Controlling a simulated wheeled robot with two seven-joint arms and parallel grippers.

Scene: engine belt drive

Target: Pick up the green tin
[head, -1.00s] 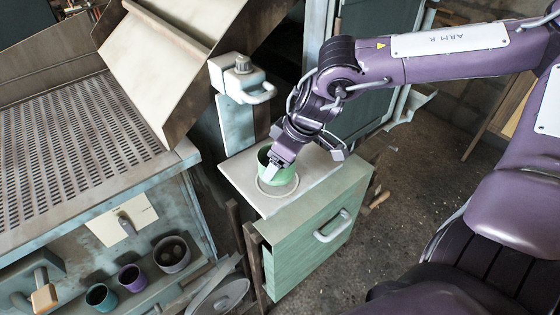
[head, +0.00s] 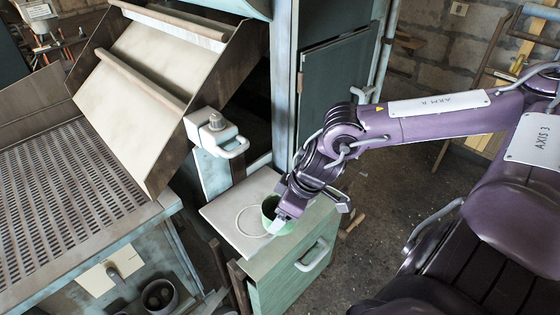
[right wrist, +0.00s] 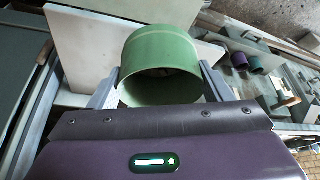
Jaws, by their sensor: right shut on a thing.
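The green tin (head: 268,207) is in the grip of my right gripper (head: 280,222) in the head view. It stands out to the right of a pale ring mark on the light board (head: 226,217) atop the green cabinet. Whether its base clears the board is hard to tell. In the right wrist view the tin (right wrist: 160,52) lies between the two fingers of my right gripper (right wrist: 160,88), its open mouth toward the camera. The gripper hides part of the tin in the head view. My left gripper is not in view.
The green cabinet (head: 283,282) has a pale handle. A pale clamp-like fitting (head: 215,133) stands behind the board. A perforated bench (head: 65,185) fills the left. A purple tin (right wrist: 239,60) and another green tin (right wrist: 257,65) show in the right wrist view.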

